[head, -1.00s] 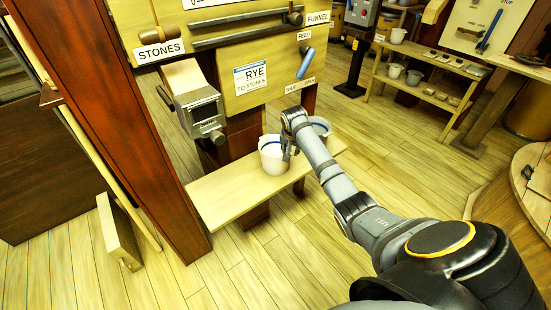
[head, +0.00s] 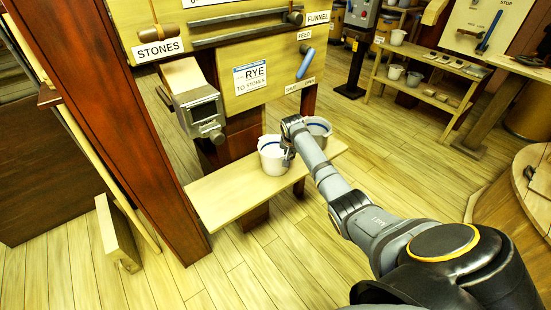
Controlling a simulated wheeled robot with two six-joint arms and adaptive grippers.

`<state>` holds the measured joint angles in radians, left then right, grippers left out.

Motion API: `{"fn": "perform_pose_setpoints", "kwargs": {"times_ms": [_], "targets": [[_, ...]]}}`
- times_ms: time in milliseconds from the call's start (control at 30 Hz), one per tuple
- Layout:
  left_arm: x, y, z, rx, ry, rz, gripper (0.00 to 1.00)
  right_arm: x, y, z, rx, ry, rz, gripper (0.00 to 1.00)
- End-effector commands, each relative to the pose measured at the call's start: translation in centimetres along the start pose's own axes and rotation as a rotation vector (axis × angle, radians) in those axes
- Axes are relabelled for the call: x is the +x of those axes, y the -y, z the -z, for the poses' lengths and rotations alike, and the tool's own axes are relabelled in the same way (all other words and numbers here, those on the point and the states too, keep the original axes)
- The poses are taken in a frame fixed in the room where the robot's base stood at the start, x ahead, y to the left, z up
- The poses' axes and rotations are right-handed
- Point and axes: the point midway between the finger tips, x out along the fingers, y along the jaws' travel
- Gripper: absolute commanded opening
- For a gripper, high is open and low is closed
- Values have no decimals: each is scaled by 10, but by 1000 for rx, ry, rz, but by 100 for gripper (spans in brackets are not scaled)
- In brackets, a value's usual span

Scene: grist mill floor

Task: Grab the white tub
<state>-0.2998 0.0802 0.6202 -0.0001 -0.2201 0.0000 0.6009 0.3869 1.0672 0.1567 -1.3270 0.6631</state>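The white tub (head: 270,160), with a blue band near its rim, stands upright on the wooden shelf below the RYE panel. My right arm comes in from the right, and its gripper (head: 288,156) is down at the tub's right side, at the rim. The fingers are small and partly hidden by the wrist, so I cannot tell whether they are closed on the tub wall. A second, greyer tub (head: 320,127) stands behind my wrist on the right, partly covered by it. My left gripper is not in view.
The shelf (head: 225,192) is bare to the left of the white tub. A metal spout box (head: 200,112) hangs above its left part. A thick red-brown post (head: 130,120) stands at the left. A rack with small buckets (head: 414,78) is at the back right.

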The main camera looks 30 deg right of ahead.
Motion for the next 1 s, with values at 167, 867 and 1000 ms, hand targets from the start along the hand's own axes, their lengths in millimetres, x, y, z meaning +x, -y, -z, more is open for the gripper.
{"fn": "perform_pose_setpoints", "kwargs": {"times_ms": [167,867,1000], "targets": [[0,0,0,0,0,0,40,0,0,0,-1,1,-1,0],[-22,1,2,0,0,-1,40,-135,-53,-22,-7,-4,-9,0],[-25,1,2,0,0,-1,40,-156,-69,-37,-7,-2,-9,0]]}}
